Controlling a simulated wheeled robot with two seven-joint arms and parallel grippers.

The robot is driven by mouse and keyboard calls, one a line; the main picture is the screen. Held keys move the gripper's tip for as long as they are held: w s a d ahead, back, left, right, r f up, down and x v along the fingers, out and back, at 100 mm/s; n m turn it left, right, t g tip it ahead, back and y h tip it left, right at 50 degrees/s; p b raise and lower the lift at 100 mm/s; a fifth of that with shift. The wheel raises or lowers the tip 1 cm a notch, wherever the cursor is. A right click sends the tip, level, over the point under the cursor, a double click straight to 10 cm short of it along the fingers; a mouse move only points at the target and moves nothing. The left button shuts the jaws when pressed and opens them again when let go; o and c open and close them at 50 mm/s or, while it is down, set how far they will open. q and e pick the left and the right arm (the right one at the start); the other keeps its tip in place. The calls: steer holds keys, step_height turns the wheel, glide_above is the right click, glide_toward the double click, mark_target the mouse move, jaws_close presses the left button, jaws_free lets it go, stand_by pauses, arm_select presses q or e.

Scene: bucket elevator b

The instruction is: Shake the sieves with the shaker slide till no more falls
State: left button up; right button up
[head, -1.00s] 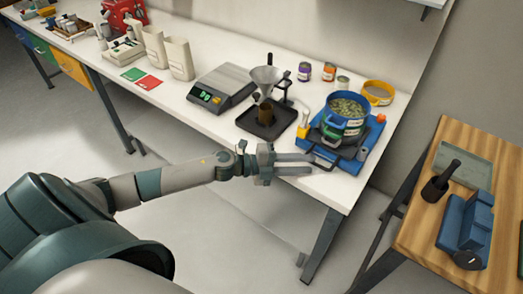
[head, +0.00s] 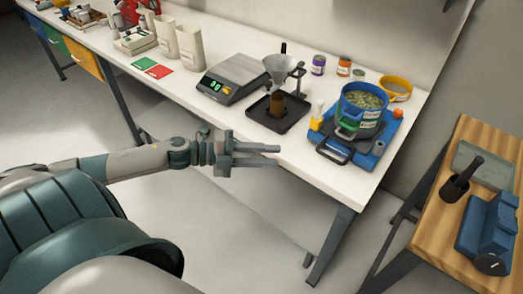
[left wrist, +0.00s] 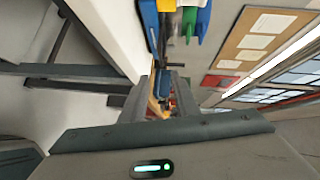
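A blue sieve (head: 362,103) full of green material tops a stack, with a green part (head: 345,131) below it. The stack sits on the blue shaker base (head: 384,143). A black handle (head: 334,152) sticks out at the base's front left, near the table edge. My left gripper (head: 278,155) is off the table's front edge, left of the handle and apart from it. Its two fingers have a gap with nothing between them. They also show parted in the left wrist view (left wrist: 164,92). My right gripper is not in view.
A funnel stand on a black tray (head: 262,120) and a scale (head: 232,78) stand left of the shaker. A yellow sieve ring (head: 397,90) and small jars (head: 318,65) are behind. A wooden side table (head: 430,235) holds a mortar and a blue device.

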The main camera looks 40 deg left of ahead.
arm_select(q)
steer(key=shift+v, duration=0.8)
jaws_close()
steer(key=w+d+r+n+t+y+p, duration=0.2)
steer(key=w+r+n+t+y, duration=0.25)
steer(key=w+t+y, duration=0.2)
steer(key=d+f+n+g+y+p, duration=0.2)
steer(key=d+y, duration=0.3)
steer(key=d, duration=0.6)
steer(key=shift+w+f+n+g+p, duration=0.3)
steer(key=shift+n+g+p, duration=0.15)
steer(key=shift+g+p, duration=0.15)
